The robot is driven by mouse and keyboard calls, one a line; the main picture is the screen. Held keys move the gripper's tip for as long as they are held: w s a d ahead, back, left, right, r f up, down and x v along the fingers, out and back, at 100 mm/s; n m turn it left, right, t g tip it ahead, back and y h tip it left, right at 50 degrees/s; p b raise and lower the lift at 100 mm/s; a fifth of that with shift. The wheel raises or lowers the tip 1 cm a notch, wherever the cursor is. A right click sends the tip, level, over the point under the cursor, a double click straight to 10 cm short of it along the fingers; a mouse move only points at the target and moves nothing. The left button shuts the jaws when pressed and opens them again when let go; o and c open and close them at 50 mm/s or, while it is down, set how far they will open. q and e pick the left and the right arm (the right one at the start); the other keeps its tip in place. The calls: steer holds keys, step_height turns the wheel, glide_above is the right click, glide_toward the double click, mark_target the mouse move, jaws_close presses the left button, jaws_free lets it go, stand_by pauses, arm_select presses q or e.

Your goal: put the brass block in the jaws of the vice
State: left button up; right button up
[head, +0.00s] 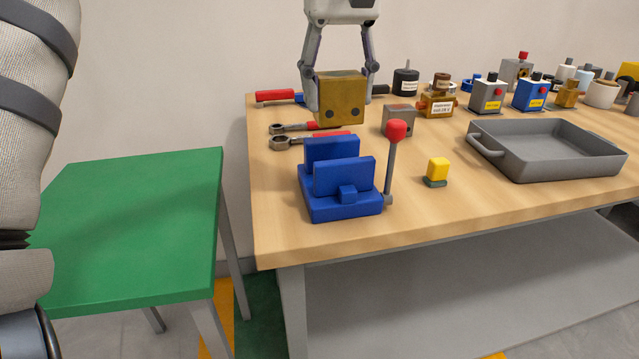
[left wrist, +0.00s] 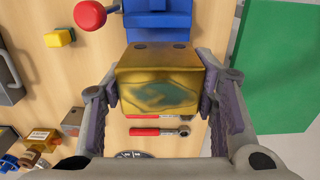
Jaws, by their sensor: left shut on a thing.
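The brass block (head: 341,98) is a golden cube with two dark holes on one face. My left gripper (head: 341,88) is shut on it, with a finger on each side, and holds it in the air above the vice. In the left wrist view the block (left wrist: 160,82) sits between the fingers and shows a greenish patch. The blue vice (head: 340,205) stands on the near left part of the workbench, with a gap between its two upright jaws. Its lever has a red knob (head: 396,130). The vice (left wrist: 157,25) also shows beyond the block in the left wrist view. My right gripper is out of view.
The wooden workbench (head: 300,240) holds a grey tray (head: 545,172) at right, a small yellow block (head: 437,170), a grey block (head: 398,118) and wrenches (head: 290,142) behind the vice. Several bottles and boxes line the back. A green table (head: 140,220) stands at left.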

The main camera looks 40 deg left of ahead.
mark_target(339, 152)
arm_select(q)
steer(key=f, duration=0.5)
steer(key=f+b, duration=0.1)
steer(key=f, duration=0.4)
steer(key=shift+w+d, duration=0.1)
steer(key=shift+w, duration=0.1)
steer(key=o, duration=1.4)
steer(key=shift+o, duration=0.5)
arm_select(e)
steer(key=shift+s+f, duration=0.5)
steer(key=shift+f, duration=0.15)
arm_select(q)
step_height(339, 152, up, 12)
steer(key=shift+r+p, duration=0.1)
steer(key=shift+p, duration=0.55)
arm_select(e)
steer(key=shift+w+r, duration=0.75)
